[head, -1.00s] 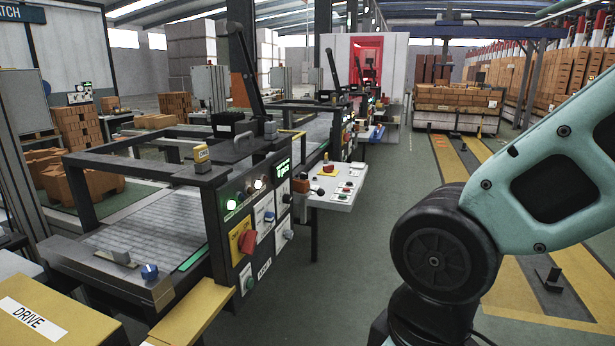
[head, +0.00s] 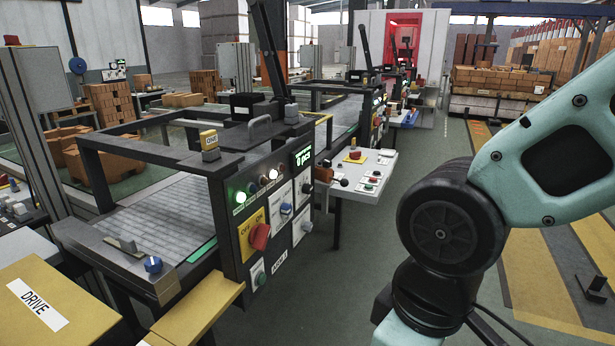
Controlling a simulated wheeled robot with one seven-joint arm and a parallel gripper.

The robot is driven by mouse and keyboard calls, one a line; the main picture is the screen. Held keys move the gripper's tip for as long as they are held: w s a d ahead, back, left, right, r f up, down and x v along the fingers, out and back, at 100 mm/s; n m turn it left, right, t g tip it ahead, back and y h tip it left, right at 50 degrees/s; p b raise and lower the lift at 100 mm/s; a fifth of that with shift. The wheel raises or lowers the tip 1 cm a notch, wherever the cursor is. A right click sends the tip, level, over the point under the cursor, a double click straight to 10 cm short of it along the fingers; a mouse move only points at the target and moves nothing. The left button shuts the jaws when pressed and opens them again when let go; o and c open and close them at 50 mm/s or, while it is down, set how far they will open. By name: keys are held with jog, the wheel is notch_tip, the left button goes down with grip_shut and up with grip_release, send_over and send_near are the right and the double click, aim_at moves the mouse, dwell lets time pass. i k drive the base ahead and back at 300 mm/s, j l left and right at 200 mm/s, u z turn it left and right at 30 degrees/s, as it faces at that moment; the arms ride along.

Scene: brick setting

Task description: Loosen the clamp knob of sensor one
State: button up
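A machine frame (head: 150,152) with a ribbed grey bed (head: 165,215) stands left of centre. A yellow-tagged sensor block (head: 209,145) sits on its top rail; the tag seems to read ONE. A blue knob (head: 153,265) stands on the near end of the frame, beside a small grey block (head: 125,245). I cannot tell for sure which part is the clamp knob of sensor one. My gripper is out of view; only upper links of my arm show at the right, apart from the machine.
A control panel (head: 272,215) with a red switch (head: 260,236) and lit buttons faces the aisle. A side shelf (head: 357,180) juts out behind it. A yellow DRIVE box (head: 75,290) stands at the near left. The grey-green aisle floor (head: 350,262) is open.

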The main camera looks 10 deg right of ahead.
aim_at(327, 163)
jog(key=i+l+u, duration=0.1)
jog(key=i+l, duration=0.15)
jog(key=i+l+u, duration=0.25)
jog(key=i+l, duration=0.2)
jog(key=l, duration=0.15)
jog(key=i+l+u, duration=0.15)
jog(key=l, duration=0.2)
jog(key=i+l+u, duration=0.1)
jog(key=i+l, duration=0.15)
jog(key=i+l+u, duration=0.15)
jog(key=l, duration=0.3)
jog(key=i+l+u, duration=0.1)
jog(key=l, duration=0.3)
jog(key=i+l, duration=0.15)
jog(key=l, duration=0.3)
jog(key=i+l+z, duration=0.1)
jog(key=l, duration=0.3)
